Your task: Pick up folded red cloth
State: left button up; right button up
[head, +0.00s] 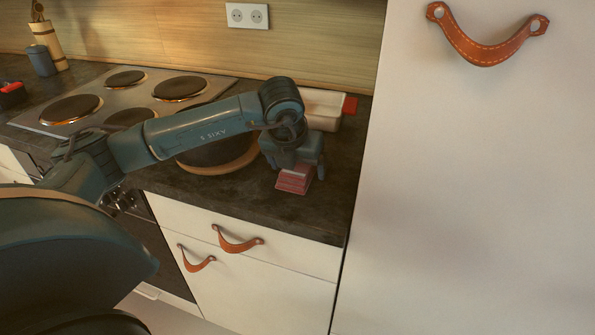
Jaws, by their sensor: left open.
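The folded red cloth (294,180) lies on the dark countertop near its front edge, left of the tall white cabinet. It looks like a small pinkish-red stack. My left gripper (298,175) is directly above it, pointing down, with its open fingers at either side of the cloth. The gripper covers the cloth's upper back part, and I cannot tell whether the fingers touch it. My right gripper is not in view.
A dark round pan (215,152) sits left of the gripper, close by. A white dish with a red end (325,108) stands behind it. The stove with several hotplates (124,98) is at left. The tall white cabinet (460,190) blocks the right side.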

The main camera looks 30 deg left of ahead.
aim_at(297, 166)
pick_arm(q)
jog(key=shift+f+b, duration=0.25)
jog(key=shift+b, duration=0.15)
dwell(0.4)
jog(key=c, duration=1.2)
jog(key=shift+o, duration=0.2)
jog(key=shift+r, duration=0.1)
jog(key=shift+r+p, duration=0.5)
jog(key=shift+r, duration=0.15)
notch_tip(297, 166, up, 9)
